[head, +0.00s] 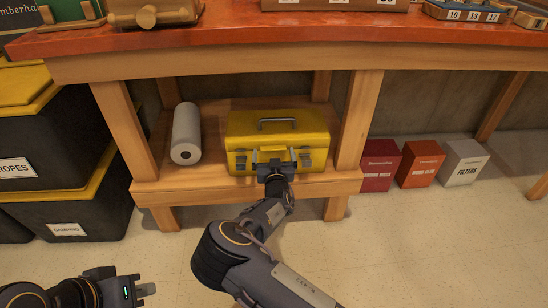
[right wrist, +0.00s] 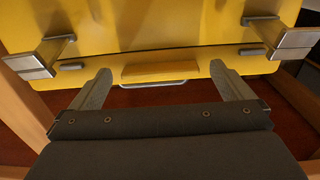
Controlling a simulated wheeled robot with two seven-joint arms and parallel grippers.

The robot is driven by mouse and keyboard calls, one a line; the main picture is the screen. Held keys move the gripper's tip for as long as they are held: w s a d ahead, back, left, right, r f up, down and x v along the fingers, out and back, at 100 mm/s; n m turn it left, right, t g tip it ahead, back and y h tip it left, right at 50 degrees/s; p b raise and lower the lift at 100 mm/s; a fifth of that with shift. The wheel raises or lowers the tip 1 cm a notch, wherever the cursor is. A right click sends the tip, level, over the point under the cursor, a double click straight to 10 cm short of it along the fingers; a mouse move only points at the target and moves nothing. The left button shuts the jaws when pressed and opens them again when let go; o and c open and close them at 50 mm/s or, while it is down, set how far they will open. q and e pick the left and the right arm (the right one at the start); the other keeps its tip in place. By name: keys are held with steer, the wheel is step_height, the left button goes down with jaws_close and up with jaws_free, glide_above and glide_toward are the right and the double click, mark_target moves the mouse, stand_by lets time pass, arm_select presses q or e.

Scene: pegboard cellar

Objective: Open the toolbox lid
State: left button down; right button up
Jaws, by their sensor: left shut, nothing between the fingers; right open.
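The yellow toolbox (head: 235,130) sits on the low wooden shelf, its lid down, with a grey carry handle (head: 277,121) on top. Two grey latches, one at the left (right wrist: 40,57) and one at the right (right wrist: 280,38), stick out from its front. My right gripper (head: 273,158) is at the toolbox's front, between the latches. In the right wrist view its open fingers (right wrist: 160,68) are on either side of a yellow lip (right wrist: 165,71), with a gap at each side. My left gripper (head: 147,289) is shut and empty, low at the left, far from the toolbox.
Black bins (head: 60,140) stand at left, small boxes (head: 419,165) at right. The floor in front is clear.

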steer(key=shift+w, duration=0.15)
steer(key=c, duration=1.3)
steer(key=w+r+g+p, duration=0.1)
steer(key=r+p, duration=0.2)
steer(key=r, duration=0.1)
steer(key=w+r+g+p, duration=0.1)
steer(key=w+r+p, duration=0.1)
steer(key=r+p, duration=0.1)
steer(key=w+r+g+p, duration=0.1)
steer(key=r+g+p, duration=0.1)
steer(key=r, duration=0.3)
steer(key=shift+w+r+p, duration=0.15)
steer(key=shift+w+p, duration=0.05)
steer(key=shift+p, duration=0.55)
steer(key=shift+c, duration=0.2)
steer(key=shift+w+r, duration=0.55)
steer(key=shift+r, duration=0.2)
